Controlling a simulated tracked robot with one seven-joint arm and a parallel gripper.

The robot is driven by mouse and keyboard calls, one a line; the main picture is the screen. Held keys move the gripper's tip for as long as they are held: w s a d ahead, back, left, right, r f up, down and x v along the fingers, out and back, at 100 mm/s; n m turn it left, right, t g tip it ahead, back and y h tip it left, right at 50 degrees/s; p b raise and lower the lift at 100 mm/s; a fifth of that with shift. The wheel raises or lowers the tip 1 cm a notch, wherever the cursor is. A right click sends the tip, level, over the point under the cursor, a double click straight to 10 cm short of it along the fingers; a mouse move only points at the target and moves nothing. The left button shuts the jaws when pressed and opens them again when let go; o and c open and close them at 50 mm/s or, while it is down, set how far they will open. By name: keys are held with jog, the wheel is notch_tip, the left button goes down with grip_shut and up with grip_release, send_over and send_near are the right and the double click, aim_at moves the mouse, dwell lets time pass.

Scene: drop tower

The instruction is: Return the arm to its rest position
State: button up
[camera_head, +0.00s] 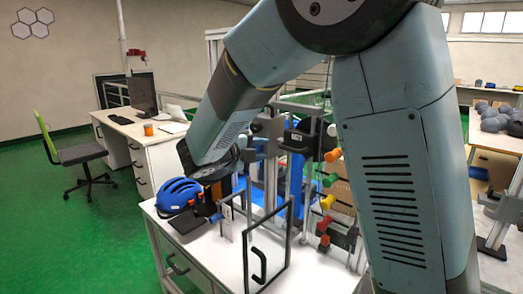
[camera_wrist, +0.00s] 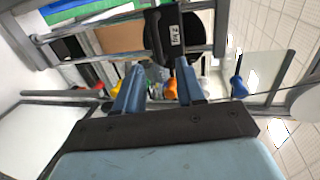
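My arm fills the upper middle and right of the head view. Its forearm slopes down to the left, and the wrist hangs over the white bench (camera_head: 215,262), beside the test rig. A blue helmet (camera_head: 178,194) sits on the bench just left of the wrist. In the head view the fingers are too small and covered to make out. In the wrist view my gripper (camera_wrist: 160,72) shows two blue-grey fingers set apart with nothing held between them. A black block with a white label (camera_wrist: 176,40) shows beyond the fingertips.
The drop tower rig (camera_head: 270,165) stands behind the wrist, with coloured knobs (camera_head: 330,180) on its right. A clear panel with a dark handle (camera_head: 257,265) stands in front. A desk with a monitor (camera_head: 143,93) and a green chair (camera_head: 82,152) stand left. Green floor is open there.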

jog(key=s+d+m+g+y, duration=0.2)
jog(key=s+d+m+g, duration=0.3)
jog(key=d+m, duration=0.5)
jog(key=s+d+m+g+y, duration=0.2)
jog(key=s+d+m, duration=0.5)
jog(key=d+m, duration=0.25)
jog(key=s+r+m+t+y, duration=0.1)
jog(key=s+m+y, duration=0.6)
jog(key=s+m, duration=0.9)
jog(key=m, duration=0.9)
jog(key=shift+s+d+r+t, duration=0.15)
jog(key=shift+d+r+t, duration=0.15)
jog(key=shift+d+r, duration=0.1)
jog(key=shift+m, duration=0.25)
jog(key=shift+c, duration=0.4)
